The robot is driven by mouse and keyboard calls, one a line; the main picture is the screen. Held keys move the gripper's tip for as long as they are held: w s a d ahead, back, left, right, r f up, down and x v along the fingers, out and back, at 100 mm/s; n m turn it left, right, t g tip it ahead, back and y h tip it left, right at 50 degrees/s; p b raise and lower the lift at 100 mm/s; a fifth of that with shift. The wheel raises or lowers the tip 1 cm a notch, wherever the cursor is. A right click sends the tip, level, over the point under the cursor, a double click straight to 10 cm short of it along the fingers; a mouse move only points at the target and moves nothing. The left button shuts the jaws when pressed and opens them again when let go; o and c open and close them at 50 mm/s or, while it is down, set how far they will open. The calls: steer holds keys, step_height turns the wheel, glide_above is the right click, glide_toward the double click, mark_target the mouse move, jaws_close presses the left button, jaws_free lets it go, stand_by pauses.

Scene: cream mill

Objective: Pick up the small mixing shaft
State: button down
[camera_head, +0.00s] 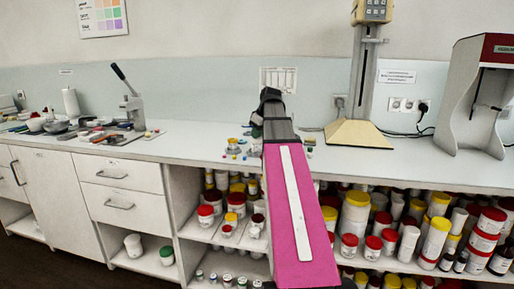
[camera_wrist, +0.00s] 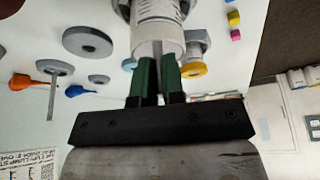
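Grey discs lie on the white counter in the wrist view. One disc (camera_wrist: 58,68) has a thin rod standing out of it and looks like a mixing shaft. Another, larger grey disc (camera_wrist: 88,42) is beside it. I cannot tell for certain which is the small mixing shaft. My gripper (camera_wrist: 158,72) has two green fingers with a narrow gap between them, in front of a white labelled jar (camera_wrist: 157,22). A thin grey strip shows in the gap; whether it is a held shaft is unclear. In the head view my arm hides the fingers.
Blue (camera_wrist: 78,91) and orange (camera_wrist: 20,81) pieces, a yellow ring (camera_wrist: 194,69) and small coloured cubes lie around. The counter (camera_head: 195,140) has clear room left of my arm. A stand with a beige base (camera_head: 357,134) is to the right. Jars fill the shelves below.

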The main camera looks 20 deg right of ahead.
step_height(320, 180, up, 10)
steer(key=shift+f, duration=0.15)
stand_by(0.6)
steer(key=shift+f, duration=0.1)
